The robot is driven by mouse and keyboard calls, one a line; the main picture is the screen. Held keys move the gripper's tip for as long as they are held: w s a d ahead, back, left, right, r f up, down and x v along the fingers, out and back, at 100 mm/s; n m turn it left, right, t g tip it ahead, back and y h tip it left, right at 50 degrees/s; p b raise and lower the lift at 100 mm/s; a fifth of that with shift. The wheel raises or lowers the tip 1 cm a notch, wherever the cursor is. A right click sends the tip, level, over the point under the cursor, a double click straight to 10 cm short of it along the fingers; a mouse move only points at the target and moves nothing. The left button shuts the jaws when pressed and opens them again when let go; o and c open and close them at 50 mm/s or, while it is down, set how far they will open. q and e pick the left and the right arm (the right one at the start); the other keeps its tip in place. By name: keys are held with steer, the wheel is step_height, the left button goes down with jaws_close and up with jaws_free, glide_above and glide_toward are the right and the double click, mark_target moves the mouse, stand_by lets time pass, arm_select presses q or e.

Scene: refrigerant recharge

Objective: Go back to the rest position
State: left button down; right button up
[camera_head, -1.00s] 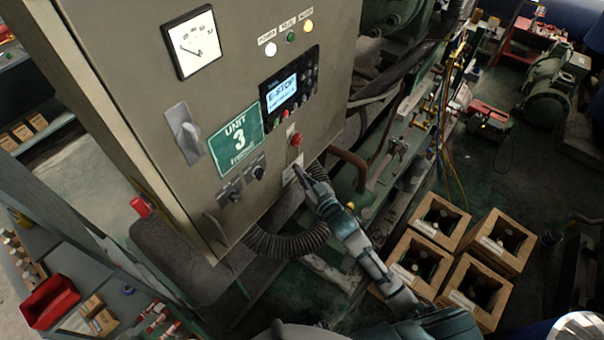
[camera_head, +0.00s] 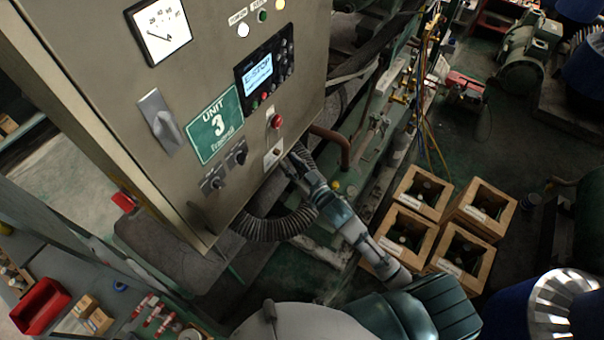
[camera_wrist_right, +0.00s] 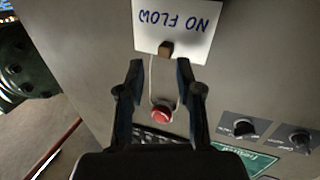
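The grey control cabinet (camera_head: 110,110) of Unit 3 fills the left and centre of the head view. Its display (camera_head: 258,72) reads E-STOP. A white tag (camera_head: 273,157) is just below the red button (camera_head: 276,121). In the right wrist view the tag (camera_wrist_right: 195,25) reads NO FLOW upside down, and a white cord runs from it around the red button (camera_wrist_right: 161,114). My right gripper (camera_head: 287,164) is beside the tag's lower right. In the wrist view my right gripper (camera_wrist_right: 160,66) is open, its fingers apart with nothing gripped. My left gripper is out of view.
Several open wooden crates (camera_head: 466,250) stand on the floor right of my right arm. A corrugated hose (camera_head: 275,228) curves below the cabinet, close to that arm. A red bin (camera_head: 40,306) sits at the lower left. Pipes and machinery fill the back.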

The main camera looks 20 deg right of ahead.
steer(key=v, duration=0.8)
steer(key=s+d+f+m+g+h, duration=0.1)
steer(key=s+f+g+h, duration=0.1)
steer(key=s+f+g, duration=0.3)
steer(key=s+d+f+g+h, duration=0.1)
steer(key=s+f+g+h, duration=0.15)
steer(key=f, duration=0.55)
steer(key=s+f+g, duration=0.3)
steer(key=s, duration=0.4)
steer(key=s+f+g, duration=0.3)
steer(key=s, duration=0.5)
step_height(320, 180, down, 27)
steer(key=g+b, duration=0.1)
steer(key=b, duration=0.1)
steer(key=s+d+f, duration=0.2)
steer(key=s+f, duration=0.7)
steer(key=s+d+f+g+b, duration=0.1)
steer(key=s+d+f, duration=0.1)
steer(key=s+f, duration=0.7)
steer(key=shift+s+f+h+b, duration=0.3)
steer(key=shift+h, duration=0.15)
